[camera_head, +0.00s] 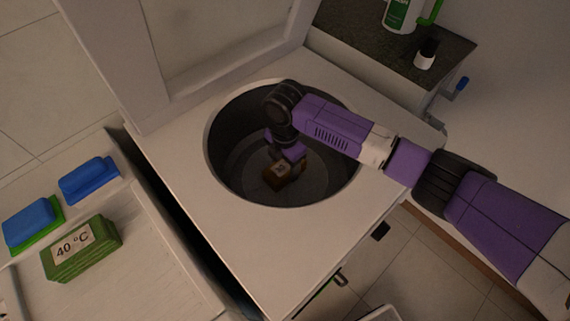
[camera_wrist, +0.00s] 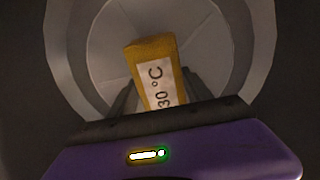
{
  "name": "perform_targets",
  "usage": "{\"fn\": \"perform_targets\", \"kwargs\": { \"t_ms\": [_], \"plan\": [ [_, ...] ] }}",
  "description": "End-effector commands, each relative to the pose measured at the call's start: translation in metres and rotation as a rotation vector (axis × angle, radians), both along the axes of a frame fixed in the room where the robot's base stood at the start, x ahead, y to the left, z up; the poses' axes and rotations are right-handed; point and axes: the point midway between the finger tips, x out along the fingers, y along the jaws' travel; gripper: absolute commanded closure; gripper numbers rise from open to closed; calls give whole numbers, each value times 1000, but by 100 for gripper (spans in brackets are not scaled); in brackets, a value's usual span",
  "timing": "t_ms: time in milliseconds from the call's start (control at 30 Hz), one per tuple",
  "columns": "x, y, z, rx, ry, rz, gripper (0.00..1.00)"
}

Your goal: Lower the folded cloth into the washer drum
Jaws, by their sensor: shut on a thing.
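The folded cloth (camera_head: 277,174) is a small mustard-yellow block with a white label. In the wrist view the cloth (camera_wrist: 150,55) shows "30 °C" on its label. My gripper (camera_head: 287,160) reaches down inside the round drum and is shut on the cloth. In the wrist view its dark fingers (camera_wrist: 158,88) stand on both sides of the cloth. The washer drum (camera_head: 230,158) is a dark round opening in a white top; its pale floor (camera_wrist: 205,40) lies beyond the cloth. I cannot tell whether the cloth touches the drum floor.
The washer's raised lid (camera_head: 215,40) stands behind the opening. At left, a green folded cloth marked "40 °C" (camera_head: 82,250) and blue cloths (camera_head: 88,180) lie on a pale surface. A dark counter (camera_head: 350,30) holds a bottle (camera_head: 400,14) and a small jar (camera_head: 426,54).

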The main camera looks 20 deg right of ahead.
Motion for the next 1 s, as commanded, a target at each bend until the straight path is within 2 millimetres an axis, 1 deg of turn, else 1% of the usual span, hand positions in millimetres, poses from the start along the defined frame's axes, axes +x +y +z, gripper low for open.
{"fn": "perform_targets", "kwargs": {
  "t_ms": [33,67,100,167,200,467,567,667,900,1000],
  "plan": [
    [0,0,0,0,0,0,93],
    [0,0,0,0,0,0,40],
    [0,0,0,0,0,0,32],
    [0,0,0,0,0,0,21],
    [0,0,0,0,0,0,17],
    [0,0,0,0,0,0,17],
    [0,0,5,0,0,1,17],
    [1,0,16,2,-2,1,17],
    [0,0,56,2,-3,0,17],
    [1,0,68,1,-2,1,17]
  ]
}}
